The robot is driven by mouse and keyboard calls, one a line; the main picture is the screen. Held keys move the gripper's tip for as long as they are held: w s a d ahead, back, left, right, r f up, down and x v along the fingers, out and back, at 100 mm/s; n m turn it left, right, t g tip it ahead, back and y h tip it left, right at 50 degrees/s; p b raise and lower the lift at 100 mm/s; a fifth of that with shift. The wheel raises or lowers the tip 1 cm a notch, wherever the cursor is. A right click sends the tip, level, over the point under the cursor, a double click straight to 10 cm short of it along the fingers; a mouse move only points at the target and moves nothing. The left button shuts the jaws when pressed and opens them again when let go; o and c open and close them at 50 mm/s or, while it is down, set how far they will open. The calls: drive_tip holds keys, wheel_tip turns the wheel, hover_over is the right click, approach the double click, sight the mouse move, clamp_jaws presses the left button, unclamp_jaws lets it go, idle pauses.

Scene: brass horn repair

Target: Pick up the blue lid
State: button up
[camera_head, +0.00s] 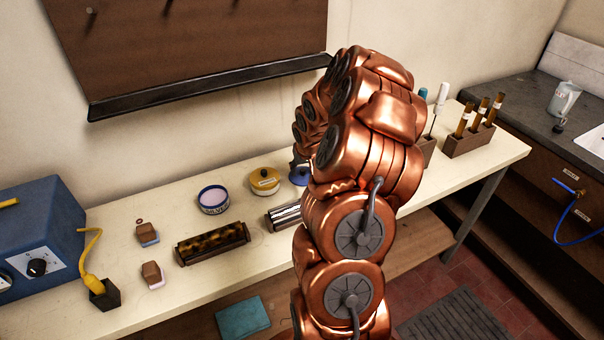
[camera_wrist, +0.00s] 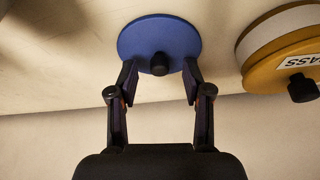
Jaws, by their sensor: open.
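The blue lid (camera_wrist: 160,32) is a round disc with a dark knob, lying on the bench top in the wrist view. My gripper (camera_wrist: 160,78) is open, with its two fingertips on either side of the knob, near the lid's edge. I cannot tell whether the fingers touch the lid. In the head view the blue lid (camera_head: 299,176) shows only in part beside my copper-coloured arm, which hides the rest of it and most of my gripper.
A yellow-lidded tin (camera_wrist: 290,45) stands close beside the lid; it also shows in the head view (camera_head: 264,181). An open blue tin (camera_head: 213,199), a dark roller block (camera_head: 212,243) and a blue power box (camera_head: 40,237) are further left. A brown board (camera_head: 190,45) hangs behind.

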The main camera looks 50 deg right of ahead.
drive_tip(key=shift+f, duration=0.15)
clamp_jaws()
idle(0.4)
